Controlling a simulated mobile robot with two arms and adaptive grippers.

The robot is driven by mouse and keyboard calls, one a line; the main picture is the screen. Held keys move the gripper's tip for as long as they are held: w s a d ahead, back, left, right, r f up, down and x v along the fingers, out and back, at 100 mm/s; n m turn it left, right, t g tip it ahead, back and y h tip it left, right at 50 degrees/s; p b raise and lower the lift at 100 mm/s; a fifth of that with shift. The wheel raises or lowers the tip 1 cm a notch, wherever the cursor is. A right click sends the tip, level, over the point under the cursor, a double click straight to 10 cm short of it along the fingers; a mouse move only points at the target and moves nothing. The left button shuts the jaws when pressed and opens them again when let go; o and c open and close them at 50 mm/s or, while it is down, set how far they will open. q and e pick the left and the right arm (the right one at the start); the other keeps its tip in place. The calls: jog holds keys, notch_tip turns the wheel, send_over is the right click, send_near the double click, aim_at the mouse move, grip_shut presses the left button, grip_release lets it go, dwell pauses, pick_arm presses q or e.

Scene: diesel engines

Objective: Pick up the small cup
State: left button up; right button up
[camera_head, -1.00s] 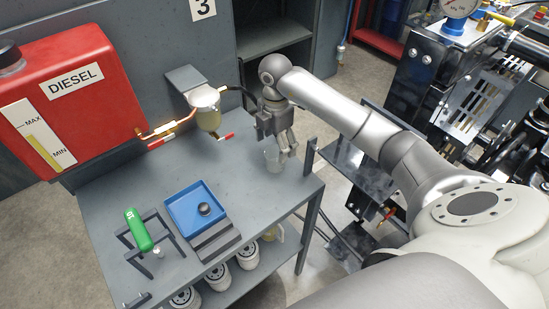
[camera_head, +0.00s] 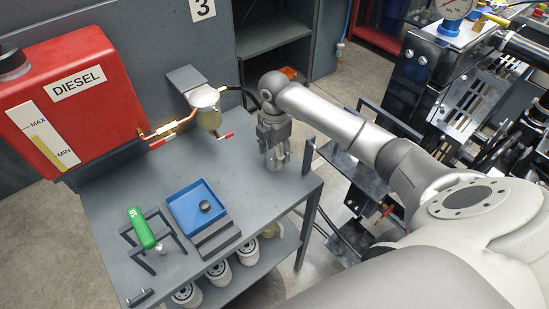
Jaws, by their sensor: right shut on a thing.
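The small cup (camera_head: 277,164) is clear and stands near the right edge of the grey workbench (camera_head: 262,205). My right gripper (camera_head: 277,162) points down over it, with its fingers around the cup's sides, shut on it. The fingers hide much of the cup, and I cannot tell whether its base is on the bench. My left gripper is not in view.
A red diesel tank (camera_head: 70,95) and a fuel filter bowl (camera_head: 207,112) stand at the back. A blue tray (camera_head: 180,208) and a green cylinder (camera_head: 140,228) on a stand are at the front left. An engine (camera_head: 485,95) is at right.

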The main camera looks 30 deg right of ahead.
jog(key=shift+r, duration=0.15)
jog(key=shift+r+b, duration=0.55)
jog(key=shift+r, duration=0.1)
jog(key=shift+r+b, duration=0.45)
jog(key=shift+r, duration=0.25)
jog(key=s+a+r+b, duration=0.1)
jog(key=s+r+b, duration=0.1)
jog(key=s+r, duration=0.8)
jog(key=s, duration=0.4)
jog(key=shift+a, duration=0.15)
